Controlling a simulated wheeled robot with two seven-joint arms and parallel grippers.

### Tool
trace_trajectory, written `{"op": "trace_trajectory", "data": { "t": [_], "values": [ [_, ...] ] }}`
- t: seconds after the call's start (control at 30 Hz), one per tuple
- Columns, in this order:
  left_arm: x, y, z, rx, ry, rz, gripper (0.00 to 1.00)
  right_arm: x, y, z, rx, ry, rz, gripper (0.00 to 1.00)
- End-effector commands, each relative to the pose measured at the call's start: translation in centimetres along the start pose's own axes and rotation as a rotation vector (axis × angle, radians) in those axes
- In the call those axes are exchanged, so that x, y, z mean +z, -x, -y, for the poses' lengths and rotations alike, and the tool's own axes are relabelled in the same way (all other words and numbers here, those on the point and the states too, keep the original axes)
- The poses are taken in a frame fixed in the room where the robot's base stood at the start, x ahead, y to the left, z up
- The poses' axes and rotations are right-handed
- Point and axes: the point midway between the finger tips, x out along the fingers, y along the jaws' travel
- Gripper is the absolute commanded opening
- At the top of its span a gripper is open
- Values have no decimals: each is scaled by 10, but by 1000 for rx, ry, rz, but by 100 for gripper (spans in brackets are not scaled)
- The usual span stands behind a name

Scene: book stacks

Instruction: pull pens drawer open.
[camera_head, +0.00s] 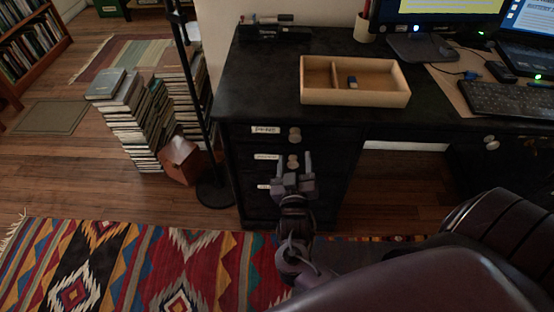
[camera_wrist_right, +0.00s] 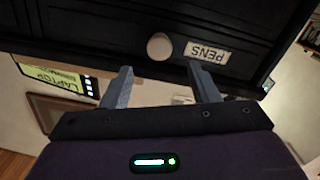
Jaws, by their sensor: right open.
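The pens drawer (camera_head: 279,144) is the top drawer on the left of the black desk and looks flush with the front. Its white label (camera_head: 265,129) and round pale knob (camera_head: 295,134) show in the head view. In the right wrist view, the PENS label (camera_wrist_right: 208,52) is right of the knob (camera_wrist_right: 159,46). My right gripper (camera_head: 293,163) is open and empty in front of the drawers. In the wrist view its fingers (camera_wrist_right: 160,80) point toward the drawer front, with the knob lined up between and beyond the tips, apart from them. My left gripper is out of view.
A second drawer knob (camera_head: 293,161) sits below. A wooden tray (camera_head: 355,97) with a small dark item stands on the desktop, near a monitor and keyboard (camera_head: 505,100). Book stacks (camera_head: 135,120) and a lamp pole (camera_head: 196,100) stand left of the desk. A patterned rug (camera_head: 150,265) covers the near floor.

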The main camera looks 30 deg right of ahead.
Motion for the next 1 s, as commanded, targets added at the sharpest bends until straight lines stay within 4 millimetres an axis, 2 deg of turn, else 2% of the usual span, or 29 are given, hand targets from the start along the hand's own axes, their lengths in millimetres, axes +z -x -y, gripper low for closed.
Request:
{"op": "trace_trajectory", "data": {
  "t": [0.2,0.4,0.53,0.8,1.0],
  "values": [
    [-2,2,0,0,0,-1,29,-1,-35,0,-1,2,-1,55],
    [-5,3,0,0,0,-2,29,0,-62,1,-3,2,1,55],
    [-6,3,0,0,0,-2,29,0,-70,1,-3,0,2,55],
    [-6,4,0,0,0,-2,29,1,-72,1,-4,0,4,55],
    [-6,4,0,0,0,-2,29,0,-72,1,-5,0,4,30]
  ]
}}
